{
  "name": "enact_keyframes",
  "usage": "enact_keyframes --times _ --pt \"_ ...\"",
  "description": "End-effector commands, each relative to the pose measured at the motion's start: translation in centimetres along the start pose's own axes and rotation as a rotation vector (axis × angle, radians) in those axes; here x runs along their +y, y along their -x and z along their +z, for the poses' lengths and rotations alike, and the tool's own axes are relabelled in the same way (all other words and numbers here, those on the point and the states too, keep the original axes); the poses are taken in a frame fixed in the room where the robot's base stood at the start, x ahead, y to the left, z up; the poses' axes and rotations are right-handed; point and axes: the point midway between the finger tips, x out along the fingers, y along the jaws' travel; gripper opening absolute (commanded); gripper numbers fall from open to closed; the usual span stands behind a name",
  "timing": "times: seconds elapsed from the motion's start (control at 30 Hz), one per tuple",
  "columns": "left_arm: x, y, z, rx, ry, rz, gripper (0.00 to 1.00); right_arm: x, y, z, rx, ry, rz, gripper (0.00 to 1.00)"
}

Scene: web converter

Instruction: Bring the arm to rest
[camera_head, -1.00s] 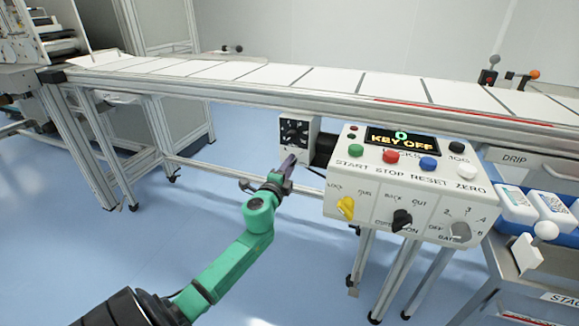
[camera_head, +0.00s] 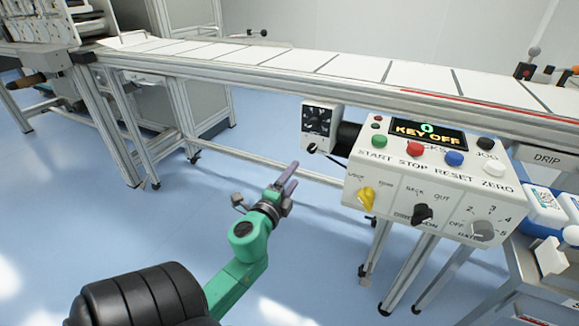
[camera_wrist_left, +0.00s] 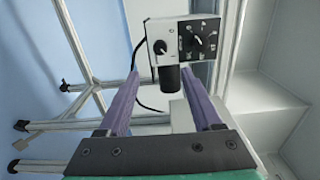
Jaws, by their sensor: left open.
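My left gripper (camera_head: 287,182) is open and empty in the head view, over the blue floor and left of the control panel, touching nothing. In the left wrist view its two purple fingers (camera_wrist_left: 165,95) stand apart with nothing held between them. Beyond them is a small dial box (camera_wrist_left: 184,45) with a black knob and a toggle. The same dial box (camera_head: 320,124) hangs under the conveyor in the head view. My right gripper is not in view.
The conveyor (camera_head: 300,62) runs across the back. White bottles (camera_head: 541,204) stand at the right. Open floor lies below the gripper.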

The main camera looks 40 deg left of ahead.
Motion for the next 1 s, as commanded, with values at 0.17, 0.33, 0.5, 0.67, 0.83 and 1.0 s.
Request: enact_keyframes --times 0.17,0.33,0.5,0.67,0.83,1.0 --pt "0.1 2.0 0.0 0.0 0.0 0.0 0.66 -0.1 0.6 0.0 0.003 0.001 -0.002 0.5" --pt "0.0 2.0 0.0 0.0 -0.001 -0.001 0.66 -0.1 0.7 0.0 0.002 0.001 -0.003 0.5" --pt "0.0 2.0 0.0 0.001 0.0 0.0 0.66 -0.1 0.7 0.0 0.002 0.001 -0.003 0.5" --pt "0.0 2.0 0.0 0.001 0.0 0.0 0.66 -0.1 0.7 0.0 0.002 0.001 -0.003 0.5" --pt "1.8 2.3 0.9 -0.092 0.173 0.067 0.66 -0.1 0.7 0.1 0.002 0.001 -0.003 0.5" --pt "12.2 6.4 -0.1 -0.383 0.683 0.468 0.66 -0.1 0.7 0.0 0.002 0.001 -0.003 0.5"
